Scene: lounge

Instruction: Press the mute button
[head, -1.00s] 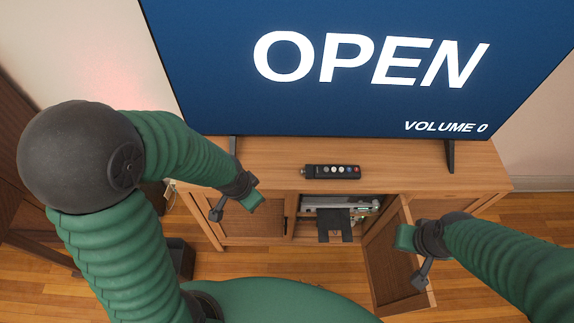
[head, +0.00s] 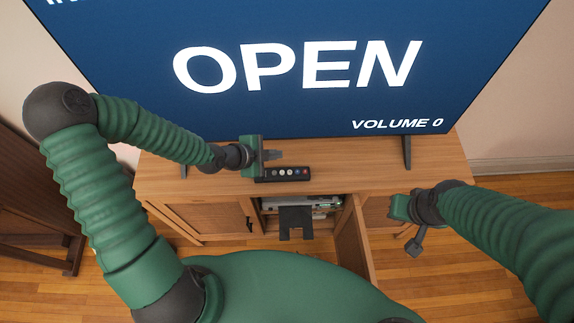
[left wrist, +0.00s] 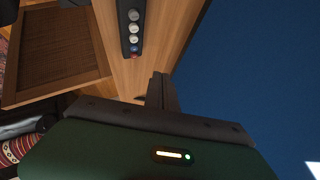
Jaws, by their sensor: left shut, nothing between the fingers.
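A black remote (head: 285,173) with a row of small round buttons lies on the wooden TV cabinet. In the left wrist view the remote (left wrist: 131,28) shows grey-white buttons and one red and one blue button; I cannot read which is mute. My left gripper (head: 272,155) is shut and empty, just behind and above the remote's left part in the head view. Its closed fingers (left wrist: 160,92) point toward the cabinet top, beside the remote. I see no clear contact. My right gripper (head: 413,246) hangs in front of the cabinet's right side, away from the remote; its jaw gap is unclear.
A large TV (head: 300,65) stands behind the remote, showing "OPEN" and "VOLUME 0". The cabinet top (head: 350,178) right of the remote is clear. Below, a cabinet door (head: 354,240) stands open beside a compartment with devices (head: 300,205).

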